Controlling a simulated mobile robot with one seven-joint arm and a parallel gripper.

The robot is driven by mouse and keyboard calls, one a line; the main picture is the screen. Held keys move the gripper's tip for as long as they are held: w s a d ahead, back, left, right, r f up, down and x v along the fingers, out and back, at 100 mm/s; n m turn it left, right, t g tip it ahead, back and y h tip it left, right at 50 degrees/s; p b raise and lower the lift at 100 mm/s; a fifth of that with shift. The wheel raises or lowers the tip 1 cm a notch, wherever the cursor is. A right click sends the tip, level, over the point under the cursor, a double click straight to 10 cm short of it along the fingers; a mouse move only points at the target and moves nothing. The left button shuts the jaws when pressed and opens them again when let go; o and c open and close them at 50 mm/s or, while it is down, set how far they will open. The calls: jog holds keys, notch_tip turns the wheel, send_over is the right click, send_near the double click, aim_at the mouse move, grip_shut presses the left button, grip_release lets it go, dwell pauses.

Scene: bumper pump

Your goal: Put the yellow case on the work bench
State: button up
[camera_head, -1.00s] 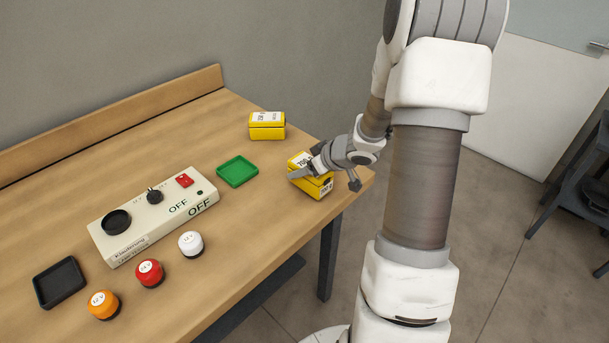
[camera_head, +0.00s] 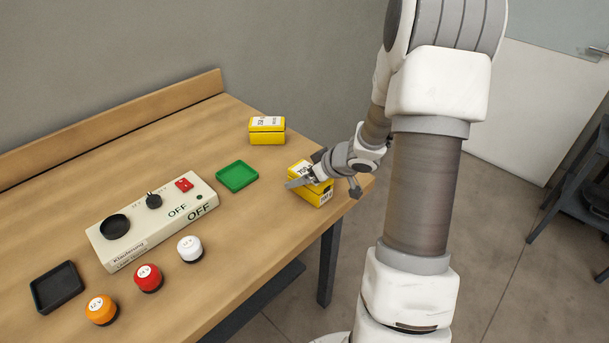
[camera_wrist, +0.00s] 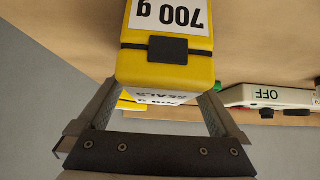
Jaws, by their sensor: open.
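A yellow case (camera_head: 318,196) with a white "700 g" label lies on the wooden work bench (camera_head: 215,265) near its right corner. In the wrist view the case (camera_wrist: 140,70) shows a black clasp and strap, with its near end between the fingers. My gripper (camera_head: 303,181) is open around this end, and its fingers hide part of the case in the head view. Whether the fingers touch it I cannot tell. A second yellow case (camera_head: 267,137) with a white label stands farther back on the bench.
A green tray (camera_head: 237,178) lies left of the near case. A beige tester box (camera_head: 150,225) reading OFF is farther left. White (camera_head: 190,249), red (camera_head: 148,278) and orange (camera_head: 101,311) round pieces and a black tray (camera_head: 57,287) are along the front left. A wall stands behind.

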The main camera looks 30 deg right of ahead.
jog(key=p+v, duration=0.4)
jog(key=v, duration=0.7)
jog(key=shift+s+r, duration=0.25)
jog(key=shift+d, duration=0.1)
